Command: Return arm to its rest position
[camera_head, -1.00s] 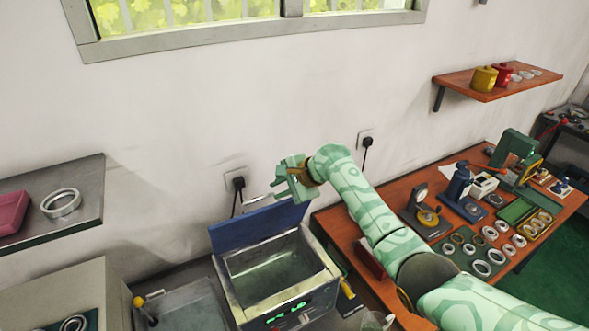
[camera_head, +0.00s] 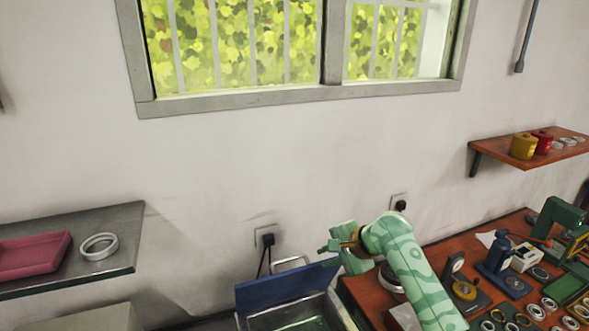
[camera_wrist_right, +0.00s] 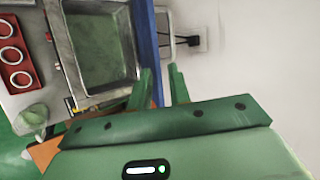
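My right arm (camera_head: 415,275) reaches in from the lower right over the bench. Its gripper (camera_head: 330,247) is near the right end of the raised blue lid (camera_head: 285,285) of the metal cleaning tank (camera_head: 345,318). I cannot tell whether the gripper touches the lid. My left gripper is not in view.
The wooden bench (camera_head: 480,238) at right holds tools and several bearing rings (camera_head: 549,304). A shelf (camera_head: 120,262) at left carries a pink tray (camera_head: 35,257) and a ring (camera_head: 99,246). A wall shelf (camera_head: 530,158) holds pots.

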